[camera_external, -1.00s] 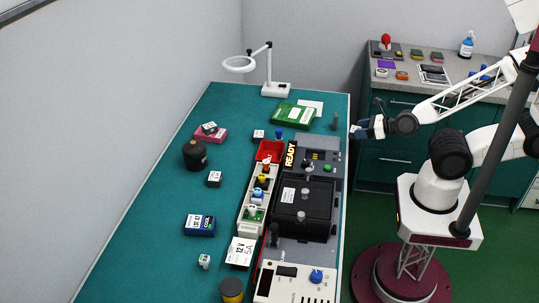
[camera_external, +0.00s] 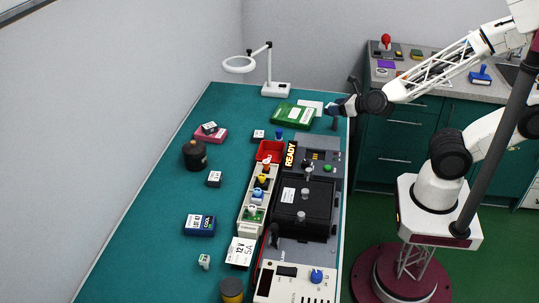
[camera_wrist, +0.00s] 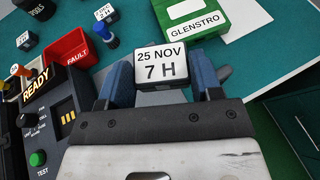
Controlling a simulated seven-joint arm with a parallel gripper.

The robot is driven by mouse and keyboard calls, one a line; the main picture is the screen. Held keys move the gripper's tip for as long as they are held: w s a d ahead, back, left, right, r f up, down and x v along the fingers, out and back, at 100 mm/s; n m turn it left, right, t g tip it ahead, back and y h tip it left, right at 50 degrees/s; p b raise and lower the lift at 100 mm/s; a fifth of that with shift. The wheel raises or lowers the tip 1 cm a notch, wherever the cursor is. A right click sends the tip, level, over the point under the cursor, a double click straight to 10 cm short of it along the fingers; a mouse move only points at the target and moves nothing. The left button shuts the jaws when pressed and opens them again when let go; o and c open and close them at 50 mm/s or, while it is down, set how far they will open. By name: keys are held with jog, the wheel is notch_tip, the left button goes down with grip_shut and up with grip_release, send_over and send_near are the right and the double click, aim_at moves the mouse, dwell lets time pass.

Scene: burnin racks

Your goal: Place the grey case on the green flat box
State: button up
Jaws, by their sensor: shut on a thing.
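The grey case (camera_wrist: 161,66) has a white label reading "25 NOV 7 H". My gripper (camera_external: 336,108) is shut on it, with blue fingers on its left and right sides in the wrist view (camera_wrist: 161,88). The green flat box (camera_external: 292,115) lies on the far part of the teal bench, just left of my gripper in the external view.
A magnifier lamp (camera_external: 275,88) stands behind the box. The red FAULT bin (camera_wrist: 70,50) and the READY panel (camera_wrist: 40,100) are to the left.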

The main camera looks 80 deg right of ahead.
jog(key=w+d+r+m+g+h, duration=0.1)
jog(key=w+d+r+m+h, duration=0.1)
jog(key=w+d, duration=0.4)
jog(key=m+g+h, duration=0.2)
jog(key=m+h, duration=0.1)
send_over(297, 115)
jog(key=shift+s+f, duration=0.1)
jog(key=shift+f, duration=0.5)
jog(key=shift+a, duration=0.1)
jog(key=shift+f, duration=3.15)
jog(key=shift+f, duration=1.85)
jog(key=shift+f, duration=0.1)
